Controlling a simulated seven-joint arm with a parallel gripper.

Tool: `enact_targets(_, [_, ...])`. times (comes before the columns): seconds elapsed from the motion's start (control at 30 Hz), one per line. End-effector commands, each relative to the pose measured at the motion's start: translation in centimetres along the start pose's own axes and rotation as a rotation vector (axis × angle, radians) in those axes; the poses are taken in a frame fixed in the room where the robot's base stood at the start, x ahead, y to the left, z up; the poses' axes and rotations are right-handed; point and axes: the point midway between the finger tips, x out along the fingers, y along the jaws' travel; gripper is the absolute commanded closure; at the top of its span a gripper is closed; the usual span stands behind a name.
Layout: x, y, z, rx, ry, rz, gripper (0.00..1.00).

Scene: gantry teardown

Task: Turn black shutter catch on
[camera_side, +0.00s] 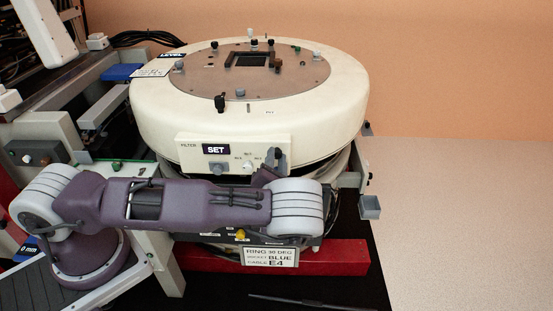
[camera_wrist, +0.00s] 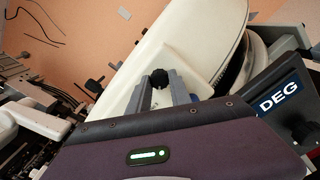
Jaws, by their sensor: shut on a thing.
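A black knob (camera_wrist: 159,79), which I take to be the black shutter catch, sits between the fingers of my gripper (camera_wrist: 162,90) in the wrist view. My gripper is shut on it, against the cream panel on the drum's side. In the side view my gripper (camera_side: 274,158) is at the right end of the FILTER SET panel (camera_side: 198,158). The catch cannot be made out there, behind the fingers. Which way the catch is turned is too small to tell.
The large cream drum (camera_side: 160,110) fills the middle, with several small knobs on its top plate. A black knob (camera_side: 220,103) stands on its upper edge. The speckled table (camera_side: 460,220) at right is clear.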

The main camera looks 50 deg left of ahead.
Motion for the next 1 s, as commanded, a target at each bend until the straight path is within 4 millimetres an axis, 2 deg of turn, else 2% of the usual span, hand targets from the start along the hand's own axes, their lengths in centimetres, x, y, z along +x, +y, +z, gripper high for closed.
enact_targets(0.5, [-0.04,0.04,0.04,0.45,-0.001,-0.001,1.0])
enact_targets(1.0, [-0.03,0.07,0.08,0.665,-0.002,0.0,1.0])
